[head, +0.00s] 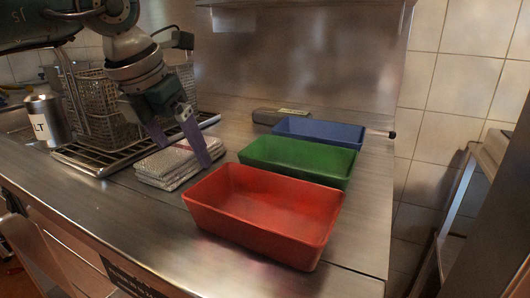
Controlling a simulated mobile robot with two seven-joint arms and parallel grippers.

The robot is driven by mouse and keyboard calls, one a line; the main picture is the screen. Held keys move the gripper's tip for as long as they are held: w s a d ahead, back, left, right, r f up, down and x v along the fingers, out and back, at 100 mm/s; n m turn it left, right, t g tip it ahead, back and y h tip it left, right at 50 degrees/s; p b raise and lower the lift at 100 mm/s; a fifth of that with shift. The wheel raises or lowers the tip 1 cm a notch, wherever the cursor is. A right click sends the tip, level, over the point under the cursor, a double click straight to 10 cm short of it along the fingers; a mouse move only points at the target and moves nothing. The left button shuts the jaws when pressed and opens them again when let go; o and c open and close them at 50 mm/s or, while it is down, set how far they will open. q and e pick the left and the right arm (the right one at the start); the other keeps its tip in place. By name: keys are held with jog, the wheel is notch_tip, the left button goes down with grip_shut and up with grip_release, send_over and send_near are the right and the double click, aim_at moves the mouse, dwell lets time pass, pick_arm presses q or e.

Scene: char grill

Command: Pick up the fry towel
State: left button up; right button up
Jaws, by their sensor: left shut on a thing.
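The fry towel (165,169) is a folded, light grey-and-white checked cloth lying in a flat stack on the steel counter, left of the red tray. My left gripper (181,150) comes down from the upper left, with its purple-grey fingers at the towel's upper surface. It is shut on the towel, whose gripped part is partly hidden behind the fingers. The towel appears to rest on the counter still. My right gripper is not in view.
Red (212,184), green (335,183) and blue (345,143) trays stand in a row right of the towel. Wire fry baskets (98,105) on a rack and a metal salt container (47,120) stand to the left. A steel wall rises behind.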

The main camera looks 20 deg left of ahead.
aim_at(182, 151)
pick_arm(q)
jog(key=c, duration=0.6)
jog(key=shift+r, duration=0.1)
notch_tip(182, 151, up, 20)
jog(key=shift+f+p, duration=0.1)
jog(key=shift+p, duration=1.1)
